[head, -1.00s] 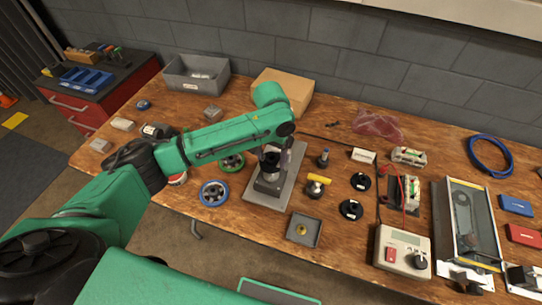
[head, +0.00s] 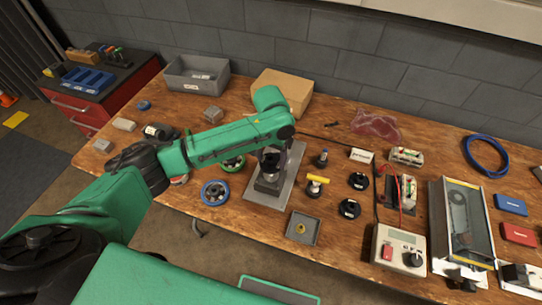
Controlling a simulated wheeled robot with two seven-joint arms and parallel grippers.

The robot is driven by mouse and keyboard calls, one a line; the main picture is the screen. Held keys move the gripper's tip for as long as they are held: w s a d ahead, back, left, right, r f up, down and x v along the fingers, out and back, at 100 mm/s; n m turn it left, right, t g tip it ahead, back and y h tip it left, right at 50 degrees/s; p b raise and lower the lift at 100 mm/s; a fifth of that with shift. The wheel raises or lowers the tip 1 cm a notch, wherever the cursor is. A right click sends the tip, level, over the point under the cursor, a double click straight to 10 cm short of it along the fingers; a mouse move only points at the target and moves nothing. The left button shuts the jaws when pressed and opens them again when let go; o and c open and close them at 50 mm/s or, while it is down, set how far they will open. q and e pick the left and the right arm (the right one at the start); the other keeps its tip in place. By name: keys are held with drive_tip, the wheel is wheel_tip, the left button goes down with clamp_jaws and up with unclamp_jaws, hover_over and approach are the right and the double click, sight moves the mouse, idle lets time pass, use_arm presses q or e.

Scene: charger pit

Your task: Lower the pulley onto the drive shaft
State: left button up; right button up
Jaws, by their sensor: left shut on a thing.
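My left gripper (head: 270,160) points down over a dark block on a grey metal plate (head: 286,183) in the middle of the bench. It is shut on a dark piece, taken to be the pulley, which my gripper and arm mostly hide. The drive shaft is hidden too, so I cannot tell whether the pulley touches it. A blue-rimmed wheel (head: 215,192) and a green-rimmed wheel (head: 233,163) lie on the bench left of the plate. My right gripper is not in view.
Right of the plate stand a yellow-topped tool (head: 316,186) and two black discs (head: 349,208). A square grey tray (head: 303,228) lies in front. A control box (head: 399,250) and a glass-topped case (head: 463,220) are further right. A cardboard box (head: 285,90) stands behind.

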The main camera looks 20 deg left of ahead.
sight(271, 169)
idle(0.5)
use_arm(q)
drive_tip(key=shift+f+b, duration=1.1)
drive_tip(key=shift+f, duration=1.7)
drive_tip(key=shift+f, duration=0.2)
idle(0.8)
drive_tip(key=o, duration=1.4)
wheel_tip(271, 169, up, 14)
drive_tip(key=shift+r+b, duration=0.25)
drive_tip(key=shift+b, duration=0.1)
